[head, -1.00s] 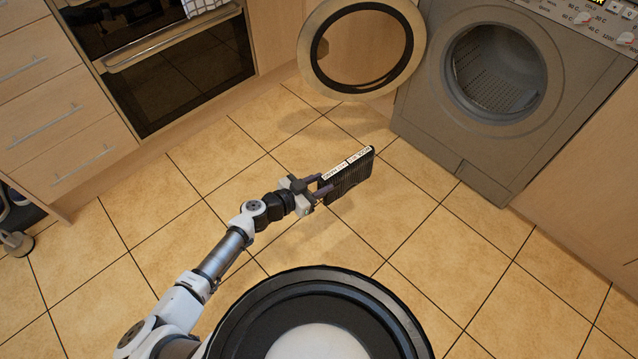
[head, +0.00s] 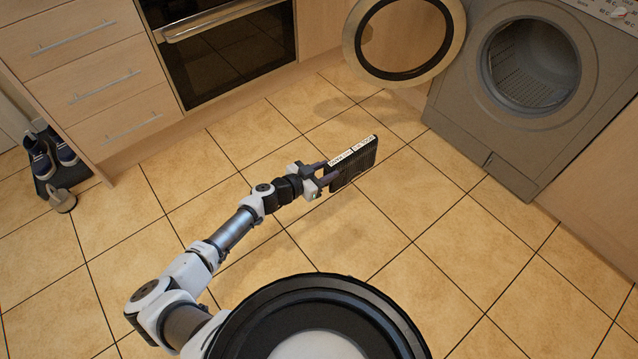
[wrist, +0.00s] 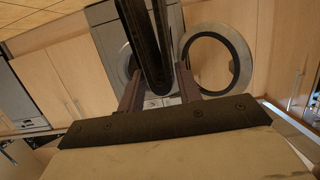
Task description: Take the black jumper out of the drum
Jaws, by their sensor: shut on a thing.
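My gripper (head: 325,175) is shut on a dark, ribbed, flat slab (head: 358,166) with a white labelled strip along its top edge, held above the floor tiles. In the wrist view the slab (wrist: 150,55) shows edge-on as a long black shape between the two fingers. The machine (head: 470,125) stands at the right with its round door (head: 462,35) swung open to the left. Its drum (head: 525,85) shows a ribbed grey inside, and I see no black jumper in the visible part. The lower inside of the drum is hidden by the rim.
Wooden drawers (head: 100,90) and an oven (head: 235,55) line the back left. Shoes (head: 55,155) lie on a dark mat at the far left. The tiled floor (head: 440,240) between me and the machine is clear.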

